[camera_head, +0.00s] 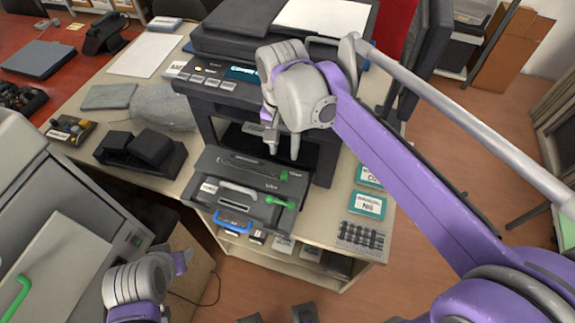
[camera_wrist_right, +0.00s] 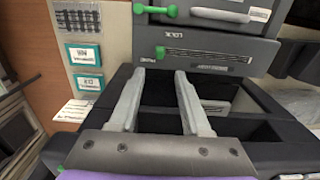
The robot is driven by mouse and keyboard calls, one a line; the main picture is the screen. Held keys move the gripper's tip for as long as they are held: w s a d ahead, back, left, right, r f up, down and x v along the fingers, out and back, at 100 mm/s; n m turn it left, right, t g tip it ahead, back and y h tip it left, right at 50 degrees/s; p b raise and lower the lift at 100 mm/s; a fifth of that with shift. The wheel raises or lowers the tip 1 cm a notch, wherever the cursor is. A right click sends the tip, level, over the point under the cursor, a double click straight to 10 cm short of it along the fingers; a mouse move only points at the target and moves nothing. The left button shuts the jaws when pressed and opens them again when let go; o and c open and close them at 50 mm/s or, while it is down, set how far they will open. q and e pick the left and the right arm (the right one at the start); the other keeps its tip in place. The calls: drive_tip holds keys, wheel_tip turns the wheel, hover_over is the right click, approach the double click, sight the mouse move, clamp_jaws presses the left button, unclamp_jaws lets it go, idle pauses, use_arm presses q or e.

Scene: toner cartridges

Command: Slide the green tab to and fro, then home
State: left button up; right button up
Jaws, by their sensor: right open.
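The green tab (camera_head: 284,176) is at the right end of a dark slot on the rear toner cartridge (camera_head: 245,170), in the pulled-out front of the printer. In the right wrist view, the green tab (camera_wrist_right: 160,52) is at the slot's left end. My right gripper (camera_head: 284,150) is open and empty, just behind and above that cartridge. Its two fingertips (camera_wrist_right: 157,76) point towards the tab and stay apart from it. A front cartridge with a grey grip has a larger green handle (camera_head: 280,202). My left gripper (camera_head: 181,262) is low at the left; its jaws are unclear.
The printer body (camera_head: 225,95) stands close behind my right gripper. Teal-edged cards (camera_head: 367,205) and a dark gridded block (camera_head: 360,237) lie to the right on the desk. A black holder (camera_head: 140,152) and a grey cloth-like lump (camera_head: 163,106) are at the left.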

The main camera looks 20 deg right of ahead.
sight(284, 173)
wheel_tip(284, 173, down, 9)
drive_tip(key=shift+f+b, duration=0.2)
drive_tip(key=shift+b, duration=0.15)
clamp_jaws()
idle(1.4)
